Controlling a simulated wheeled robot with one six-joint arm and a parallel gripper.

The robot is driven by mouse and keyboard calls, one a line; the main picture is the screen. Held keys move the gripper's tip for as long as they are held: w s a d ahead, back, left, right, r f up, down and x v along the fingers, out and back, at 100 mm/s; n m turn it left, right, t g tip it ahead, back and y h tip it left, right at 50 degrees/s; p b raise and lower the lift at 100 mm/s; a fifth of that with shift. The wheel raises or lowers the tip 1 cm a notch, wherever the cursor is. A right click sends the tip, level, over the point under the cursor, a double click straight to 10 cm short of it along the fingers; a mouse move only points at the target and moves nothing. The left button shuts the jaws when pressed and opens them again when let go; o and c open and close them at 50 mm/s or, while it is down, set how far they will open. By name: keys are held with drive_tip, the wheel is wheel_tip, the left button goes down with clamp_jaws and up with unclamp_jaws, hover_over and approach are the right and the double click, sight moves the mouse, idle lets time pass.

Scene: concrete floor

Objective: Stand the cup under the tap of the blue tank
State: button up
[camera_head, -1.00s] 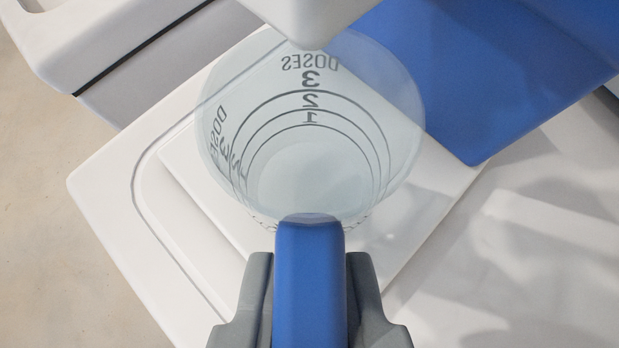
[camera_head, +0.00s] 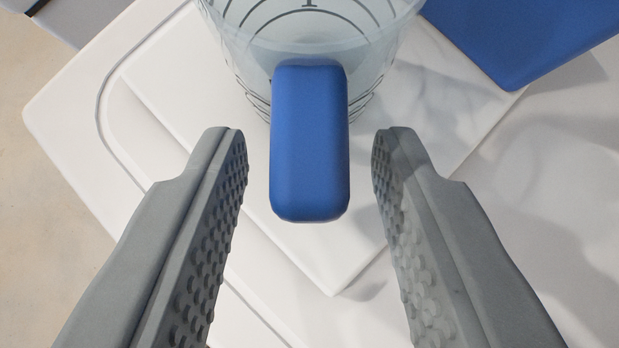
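The clear cup (camera_head: 310,35) with dark markings stands upright on a white square plate (camera_head: 330,265), cut off by the top edge. Its blue handle (camera_head: 310,140) points toward me. My gripper (camera_head: 309,135) is open, with one grey ridged finger on each side of the handle and a gap on both sides. The fingers do not touch the handle. Part of the blue tank (camera_head: 525,35) shows at the top right. The tap is out of view now, so I cannot tell from this frame how the cup sits below it.
The plate lies on a larger white surface (camera_head: 75,110) with a rounded, grooved edge. Concrete floor (camera_head: 30,220) shows at the left. The white surface at the right (camera_head: 540,200) is clear apart from shadows.

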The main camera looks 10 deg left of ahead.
drive_tip(key=shift+s+r, duration=0.25)
drive_tip(key=shift+r, duration=0.15)
drive_tip(key=v, duration=1.1)
drive_tip(key=shift+s+r, duration=0.1)
drive_tip(key=shift+s, duration=0.1)
drive_tip(key=s+a+r+t, duration=0.1)
drive_tip(key=s+t, duration=0.2)
drive_tip(key=s, duration=0.6)
drive_tip(key=s+a+r+m+t+h, duration=0.1)
drive_tip(key=s+a+r+t, duration=0.1)
drive_tip(key=s, duration=0.7)
drive_tip(key=s+a+r+t, duration=0.2)
drive_tip(key=s+t, duration=0.1)
drive_tip(key=s, duration=0.6)
drive_tip(key=shift+s+m+t, duration=0.3)
drive_tip(key=shift+m, duration=0.1)
